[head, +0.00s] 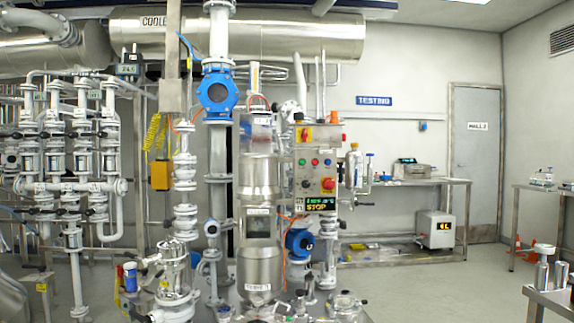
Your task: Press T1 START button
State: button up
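A grey control box (316,165) stands at the middle of the head view, beside a steel vessel. It has a row of small coloured buttons (315,162), among them a red one; their labels are too small to read, so I cannot tell which is T1 START. A red mushroom button (328,184) on a yellow plate and a dark knob (306,184) sit below the row. A red and yellow switch (304,134) is above it. The display (321,204) under the box shows green text and "STOP" in orange. My gripper is not in view.
A steel vessel (258,180) stands directly left of the box, with flanged fittings in front and below. A blue valve (218,92) and white pipes stand further left. A steel bench (415,182) with equipment is at the right. The floor (440,275) at right is partly clear.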

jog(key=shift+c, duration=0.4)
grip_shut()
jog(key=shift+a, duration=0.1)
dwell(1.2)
